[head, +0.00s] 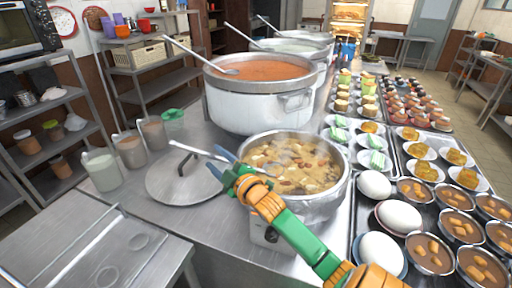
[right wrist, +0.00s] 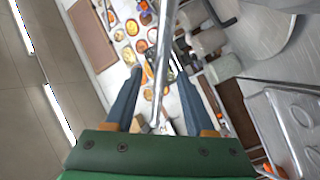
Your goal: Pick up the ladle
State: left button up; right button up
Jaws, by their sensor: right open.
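A silver ladle (head: 191,149) rests in the small pot of chunky stew (head: 335,190), its handle sticking out to the left over the rim. My right gripper (head: 217,162) reaches in from the lower right across the stew pot, its blue fingers at the ladle's handle. In the right wrist view, my right gripper (right wrist: 158,75) is open, and the handle (right wrist: 164,40) runs between its two fingers, with gaps beside it. The ladle's bowl end is partly hidden by the stew and my gripper. My left gripper is not in view.
A lid (head: 165,188) lies on the counter left of the stew pot. Large stockpots with their own ladles stand behind, the nearest holding orange congee (head: 258,68). Several cups (head: 102,170) stand at the left.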

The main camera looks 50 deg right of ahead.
jog(key=w, duration=0.5)
jog(key=shift+w+d+f, duration=0.1)
jog(key=shift+d, duration=0.15)
jog(key=shift+s, duration=0.2)
jog(key=shift+c, duration=0.6)
grip_shut()
